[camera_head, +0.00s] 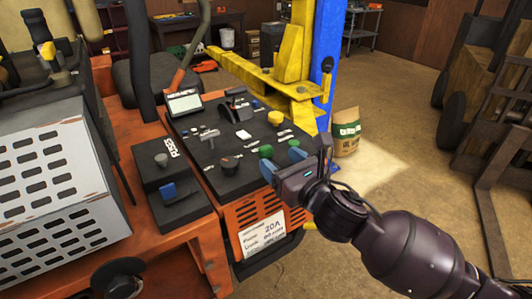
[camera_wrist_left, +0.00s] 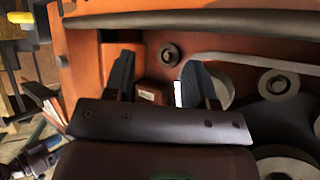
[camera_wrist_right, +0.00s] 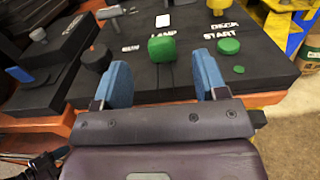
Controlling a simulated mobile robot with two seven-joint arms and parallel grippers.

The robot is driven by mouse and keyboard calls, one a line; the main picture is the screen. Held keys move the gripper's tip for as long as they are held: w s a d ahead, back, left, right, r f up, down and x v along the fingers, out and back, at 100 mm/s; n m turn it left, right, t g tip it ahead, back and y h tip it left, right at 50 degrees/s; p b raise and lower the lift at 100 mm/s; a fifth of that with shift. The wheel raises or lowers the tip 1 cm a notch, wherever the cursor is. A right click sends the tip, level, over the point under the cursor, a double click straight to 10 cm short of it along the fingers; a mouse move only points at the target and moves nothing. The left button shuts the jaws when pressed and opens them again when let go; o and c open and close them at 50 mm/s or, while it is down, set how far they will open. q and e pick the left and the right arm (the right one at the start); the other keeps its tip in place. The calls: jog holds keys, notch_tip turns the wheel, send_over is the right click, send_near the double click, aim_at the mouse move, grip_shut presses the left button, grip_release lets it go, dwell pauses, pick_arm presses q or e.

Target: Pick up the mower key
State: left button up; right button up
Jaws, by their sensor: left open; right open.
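My right gripper (camera_head: 282,160) is open over the front edge of the black control panel (camera_head: 196,130), its blue fingertips spread apart. In the right wrist view a green block-shaped knob (camera_wrist_right: 162,48) stands between and beyond the fingers (camera_wrist_right: 165,82), below the word LAMP. A black round knob (camera_wrist_right: 97,57) sits left of the fingers and a flat green button (camera_wrist_right: 230,46) lies under START. I cannot clearly make out the mower key. My left gripper (camera_wrist_left: 158,82) is open in the left wrist view, facing orange bodywork with a small reddish block (camera_wrist_left: 150,93) between its fingers.
A fuse box (camera_head: 172,190) with a blue switch stands left of the panel. A white vented box (camera_head: 60,190) fills the left. A yellow lift arm (camera_head: 255,78) and blue post (camera_head: 325,50) stand behind. A paper sack (camera_head: 346,132) stands on the open floor at right.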

aim_at(268, 149)
jog(key=shift+x, duration=2.3)
jog(key=shift+c, duration=0.5)
jog(key=c, duration=0.9)
jog(key=shift+r, duration=0.1)
